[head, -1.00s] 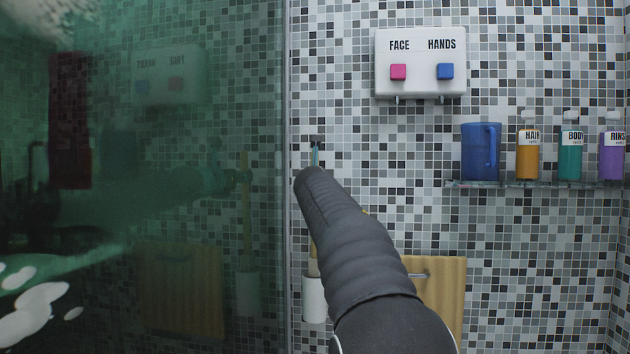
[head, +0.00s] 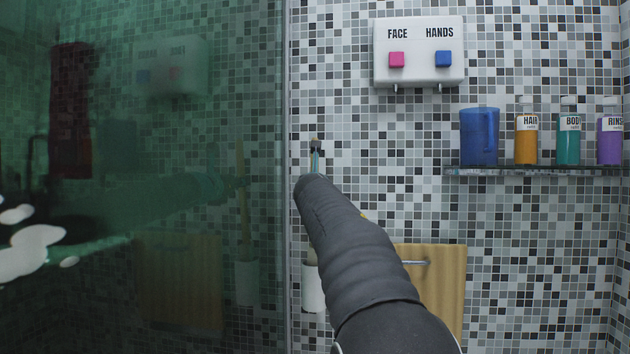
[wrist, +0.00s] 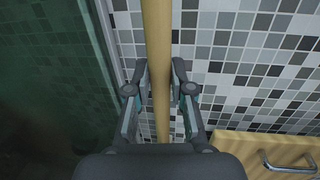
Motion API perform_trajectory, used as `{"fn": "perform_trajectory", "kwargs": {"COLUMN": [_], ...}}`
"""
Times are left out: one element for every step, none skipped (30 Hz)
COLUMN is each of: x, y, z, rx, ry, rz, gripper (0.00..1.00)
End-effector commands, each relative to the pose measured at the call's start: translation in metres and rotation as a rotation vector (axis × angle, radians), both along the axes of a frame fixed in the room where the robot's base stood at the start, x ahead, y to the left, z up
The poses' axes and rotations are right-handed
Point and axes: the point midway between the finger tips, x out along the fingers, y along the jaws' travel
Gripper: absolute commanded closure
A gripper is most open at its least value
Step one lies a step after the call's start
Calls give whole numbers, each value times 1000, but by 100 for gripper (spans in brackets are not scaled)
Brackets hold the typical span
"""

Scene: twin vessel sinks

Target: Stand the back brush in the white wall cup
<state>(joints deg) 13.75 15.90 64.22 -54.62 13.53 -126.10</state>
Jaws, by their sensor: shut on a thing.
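The white wall cup (head: 313,286) is low on the tiled wall, left of centre in the head view, partly behind my arm. The back brush shows as a long wooden handle (wrist: 156,45) running up between my fingers in the wrist view. My gripper (wrist: 159,72) is shut on this handle. In the head view my gripper (head: 315,148) is at the wall, well above the cup, and my forearm hides most of the brush. A bit of tan shows just above the cup rim. I cannot tell whether the brush's lower end is inside the cup.
A glass panel (head: 150,120) stands close on the left and reflects the handle and cup. A wooden cabinet door (head: 440,290) with a metal handle is right of the cup. A shelf (head: 535,171) with a blue jug and bottles, and a white dispenser (head: 419,50), are to the right.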

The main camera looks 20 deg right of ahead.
Motion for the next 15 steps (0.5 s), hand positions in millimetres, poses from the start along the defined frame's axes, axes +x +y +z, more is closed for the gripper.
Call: {"fn": "perform_trajectory", "kwargs": {"x": [10,10,10,10,10,10,10,10,10,11,10,10,10,9,9], "y": [-4,-4,-4,-4,-4,-4,-4,-4,-4,-4,-4,-4,-4,-4,-4], "z": [-33,-33,-33,-33,-33,-33,-33,-33,-33,-33,-32,-32,-31,-29,-28], "rx": [17,17,17,17,17,17,17,17,17,16,15,15,14,13,12], "ry": [45,45,45,45,45,45,45,45,45,46,45,44,42,40,38], "rz": [-8,-8,-8,-8,-8,-8,-8,-8,-8,-8,-8,-7,-7,-7,-7], "gripper": [100,100,100,100,100,100,100,100,100,71,64,54,50,50,50]}}
